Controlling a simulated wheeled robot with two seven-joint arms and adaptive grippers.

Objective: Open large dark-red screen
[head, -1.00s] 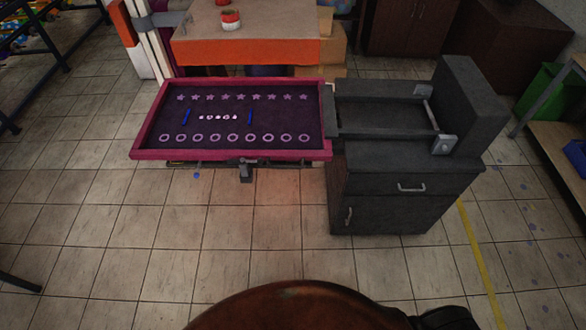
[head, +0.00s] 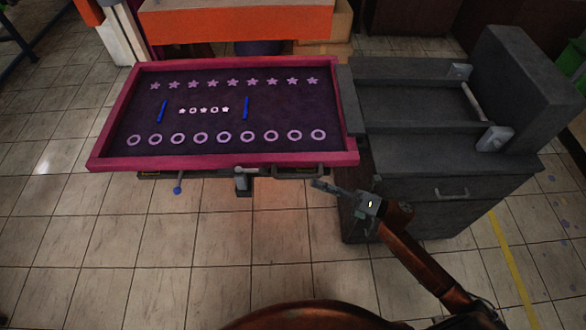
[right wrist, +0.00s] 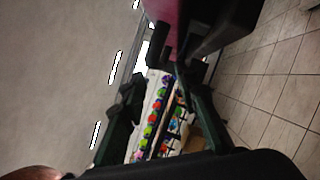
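The large dark-red screen (head: 225,161) has a magenta-red frame around a dark purple panel with stars and rings. It lies flat beside the dark grey machine in the head view. A dark handle (head: 290,172) sits under its front edge. In the right wrist view, part of the red frame (right wrist: 163,12) shows at the top, with dark parts beside it. My right gripper (head: 318,186) is just below and in front of the screen's front right corner, apart from the frame. Its fingers are spread with nothing between them in the right wrist view (right wrist: 160,84). My left gripper is out of view.
The dark grey machine (head: 405,125) on its cabinet (head: 440,205) stands right of the screen, close to my right arm. A table with an orange front (head: 235,25) stands behind. The tiled floor in front is clear.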

